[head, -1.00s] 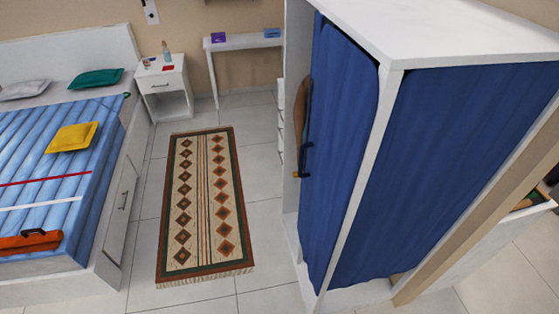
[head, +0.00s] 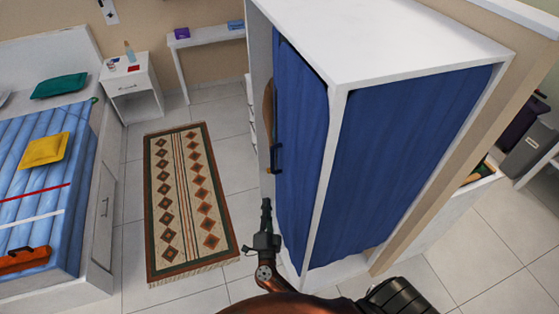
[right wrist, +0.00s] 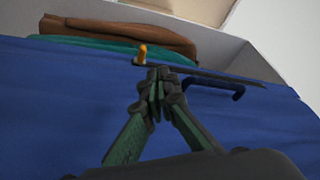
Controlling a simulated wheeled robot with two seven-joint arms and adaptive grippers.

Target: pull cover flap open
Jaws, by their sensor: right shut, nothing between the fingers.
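The blue cover flap (head: 300,165) hangs closed over most of the wardrobe's front. It carries a black handle (head: 276,160) at its left edge. My right gripper (head: 265,203) is shut and empty, standing below the handle and just left of the flap, apart from the handle. In the right wrist view, my right gripper's fingertips (right wrist: 158,76) are together in front of the blue flap (right wrist: 60,115). The black handle (right wrist: 222,92) lies just to the right of them there. Whether the fingers touch the cloth, I cannot tell. My left gripper is out of view.
The white wardrobe (head: 385,40) has another blue panel (head: 415,150) on its right side. Brown (right wrist: 120,35) and teal (right wrist: 95,45) items show behind the flap's edge. A patterned rug (head: 187,200) and open tiled floor lie left, then a bed (head: 95,235).

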